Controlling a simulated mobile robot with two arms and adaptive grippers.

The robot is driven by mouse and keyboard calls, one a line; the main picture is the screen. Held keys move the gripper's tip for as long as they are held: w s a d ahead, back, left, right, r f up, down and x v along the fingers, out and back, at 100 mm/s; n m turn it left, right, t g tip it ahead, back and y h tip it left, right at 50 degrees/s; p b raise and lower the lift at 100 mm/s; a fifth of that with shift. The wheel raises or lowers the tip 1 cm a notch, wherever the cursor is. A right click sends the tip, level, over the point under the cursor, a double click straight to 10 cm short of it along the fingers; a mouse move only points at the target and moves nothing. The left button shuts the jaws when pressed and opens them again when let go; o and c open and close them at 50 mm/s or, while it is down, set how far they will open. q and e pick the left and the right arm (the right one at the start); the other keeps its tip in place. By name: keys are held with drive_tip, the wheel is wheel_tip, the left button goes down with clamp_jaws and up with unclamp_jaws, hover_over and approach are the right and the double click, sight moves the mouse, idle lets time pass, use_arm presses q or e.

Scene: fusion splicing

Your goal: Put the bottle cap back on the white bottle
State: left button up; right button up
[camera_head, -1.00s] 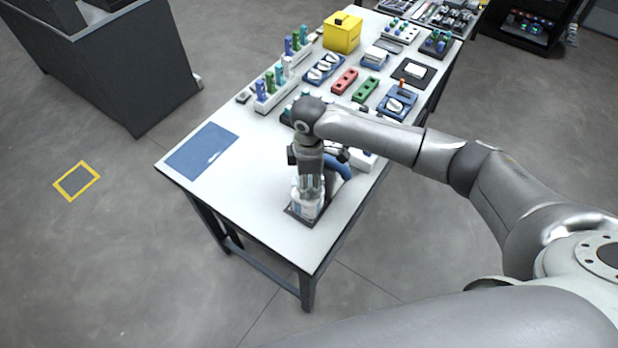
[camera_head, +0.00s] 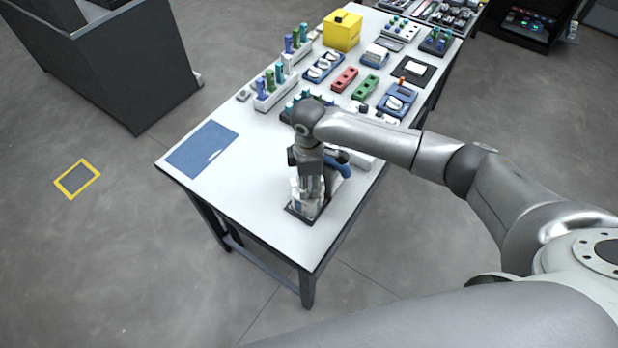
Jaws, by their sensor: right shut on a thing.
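The white bottle (camera_head: 305,209) stands upright on a small dark tray (camera_head: 292,214) near the front corner of the white table. My right gripper (camera_head: 307,194) points down over the bottle, with its fingers around the top of it. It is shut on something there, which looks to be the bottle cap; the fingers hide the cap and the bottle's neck. From this view I cannot tell how the cap sits on the neck. My left gripper is not in view.
A blue mat (camera_head: 202,149) with a small pale item lies at the table's left. A blue object (camera_head: 340,164) is close behind my right gripper. Racks, a red block (camera_head: 345,80), a green block (camera_head: 366,87) and a yellow box (camera_head: 342,31) fill the back. The table's front left is clear.

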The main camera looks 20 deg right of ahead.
drive_tip(key=o, duration=1)
drive_tip(key=shift+r+p, duration=0.75)
drive_tip(key=shift+p, duration=0.1)
wheel_tip(320, 180, up, 5)
drive_tip(key=p, duration=0.5)
drive_tip(key=shift+f, duration=0.2)
drive_tip(key=shift+f, duration=0.1)
